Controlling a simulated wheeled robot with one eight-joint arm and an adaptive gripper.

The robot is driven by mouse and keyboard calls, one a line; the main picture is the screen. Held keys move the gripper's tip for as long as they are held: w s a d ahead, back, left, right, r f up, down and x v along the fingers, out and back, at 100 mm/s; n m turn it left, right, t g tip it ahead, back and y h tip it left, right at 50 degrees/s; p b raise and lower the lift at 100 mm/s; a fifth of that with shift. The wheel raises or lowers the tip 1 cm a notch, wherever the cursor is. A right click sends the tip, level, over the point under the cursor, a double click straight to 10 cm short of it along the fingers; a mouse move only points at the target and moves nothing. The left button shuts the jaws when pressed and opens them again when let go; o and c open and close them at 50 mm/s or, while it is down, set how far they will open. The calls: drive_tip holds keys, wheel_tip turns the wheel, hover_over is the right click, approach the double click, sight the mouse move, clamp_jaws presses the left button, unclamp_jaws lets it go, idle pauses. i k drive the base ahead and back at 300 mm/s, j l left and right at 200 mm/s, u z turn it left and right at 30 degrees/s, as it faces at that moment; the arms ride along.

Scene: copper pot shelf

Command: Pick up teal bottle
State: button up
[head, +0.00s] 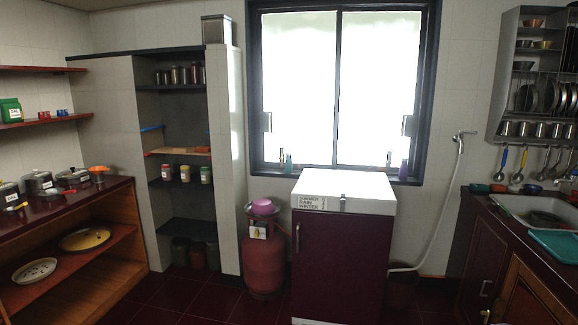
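A small teal bottle (288,164) stands upright on the window sill, near the lower left part of the window. It is just behind and left of the white-topped cabinet. A thin pale item (282,158) stands right beside it on its left; whether they touch is too small to tell. My gripper is not in view.
The dark red cabinet with a white top (343,190) stands below the window. A red gas cylinder (264,255) with a pink bowl (263,206) on it stands left of it. A purple bottle (403,170) is on the sill's right. Dark red floor (205,297) shows in front.

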sight(288, 164)
drive_tip(key=i+u, duration=0.1)
drive_tip(key=i, duration=0.6)
drive_tip(key=i+l+u, duration=0.15)
drive_tip(key=i, duration=0.5)
